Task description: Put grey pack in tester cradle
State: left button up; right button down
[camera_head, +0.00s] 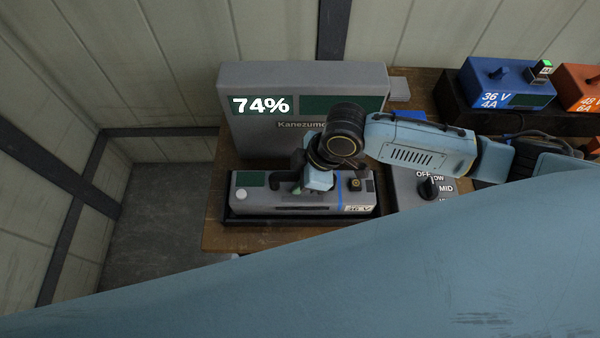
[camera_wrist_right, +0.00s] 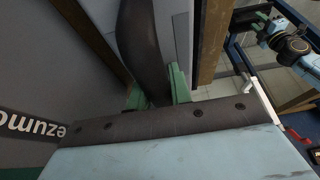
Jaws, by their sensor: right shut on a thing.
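The grey pack (camera_head: 270,201), marked 36 V, sits level in the low dark cradle (camera_head: 290,219) at the front of the grey tester (camera_head: 310,75). The tester's screen reads 74%. My right gripper (camera_head: 303,188) comes down over the middle of the pack and is shut on its handle. In the right wrist view the green fingers (camera_wrist_right: 157,92) are on either side of a dark strip, likely the handle. The pack's underside is hidden. A blue arm end with green tips (camera_wrist_right: 262,22), apparently my left gripper, shows far off in the wrist view; its opening is unclear.
A grey box with a selector knob (camera_head: 429,188) stands just right of the pack. A blue 36 V charger (camera_head: 507,82) and an orange 48 V charger (camera_head: 580,88) stand on a dark shelf at the right. A large blue part of mine covers the foreground. Walls close in the left.

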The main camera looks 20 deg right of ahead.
jog(key=shift+w+a+r, duration=0.15)
jog(key=shift+r, duration=0.15)
jog(key=c, duration=1.7)
grip_release()
jog(key=shift+f, duration=0.3)
jog(key=o, duration=0.4)
jog(key=shift+s, duration=0.2)
jog(key=v, duration=1.2)
jog(key=shift+d+r, duration=0.1)
jog(key=shift+d, duration=0.1)
